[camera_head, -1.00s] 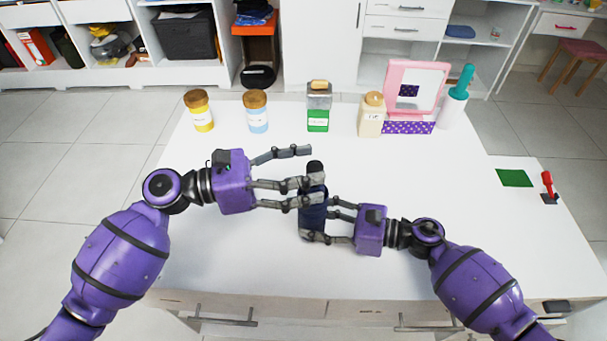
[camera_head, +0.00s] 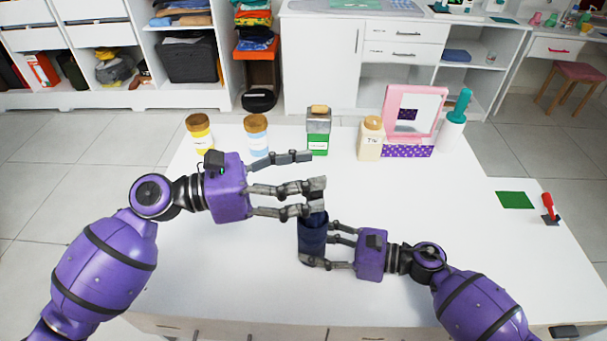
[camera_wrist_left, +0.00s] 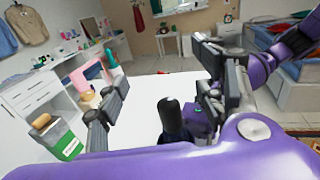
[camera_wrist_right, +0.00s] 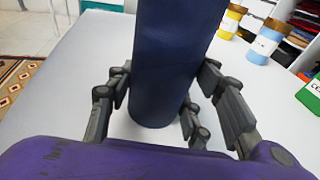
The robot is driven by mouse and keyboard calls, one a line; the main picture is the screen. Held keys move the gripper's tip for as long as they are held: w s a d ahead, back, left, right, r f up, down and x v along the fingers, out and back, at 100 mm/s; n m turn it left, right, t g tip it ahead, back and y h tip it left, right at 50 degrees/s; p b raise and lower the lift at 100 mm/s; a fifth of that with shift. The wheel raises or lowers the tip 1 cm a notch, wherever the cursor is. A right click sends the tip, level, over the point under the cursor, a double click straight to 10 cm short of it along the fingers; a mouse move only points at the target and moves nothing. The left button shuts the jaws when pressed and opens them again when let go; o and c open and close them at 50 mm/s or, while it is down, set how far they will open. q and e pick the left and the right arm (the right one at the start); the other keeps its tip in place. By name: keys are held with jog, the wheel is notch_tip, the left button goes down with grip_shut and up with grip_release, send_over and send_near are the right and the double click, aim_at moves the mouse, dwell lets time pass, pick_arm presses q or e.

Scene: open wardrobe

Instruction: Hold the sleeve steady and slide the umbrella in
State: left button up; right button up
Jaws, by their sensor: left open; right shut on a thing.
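A dark navy cylindrical sleeve (camera_head: 312,236) stands roughly upright on the white table. My right gripper (camera_head: 320,246) is shut on its lower part; the right wrist view shows fingers on both sides of the sleeve (camera_wrist_right: 168,60). A black rounded handle end, likely the umbrella's (camera_wrist_left: 171,118), shows in the left wrist view between the left fingers. In the head view the left fingers hide it, and how deep the umbrella sits cannot be seen. My left gripper (camera_head: 314,176) is open, its fingers spread around and just above the sleeve's top.
A green pad (camera_head: 515,200) lies at right. The left tabletop is clear.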

pick_arm(q)
jog(key=v, duration=1.2)
pick_arm(e)
jog(key=o, duration=1.1)
jog(key=shift+o, duration=0.4)
jog(key=o, duration=0.4)
jog(key=shift+d, duration=0.1)
jog(key=shift+r+v, duration=0.15)
jog(key=shift+v, duration=1.2)
jog(key=shift+r+v, duration=0.2)
jog(key=shift+v, duration=1.1)
jog(key=shift+r+v, duration=0.15)
jog(key=shift+v, duration=1.2)
pick_arm(q)
jog(key=shift+f, duration=0.5)
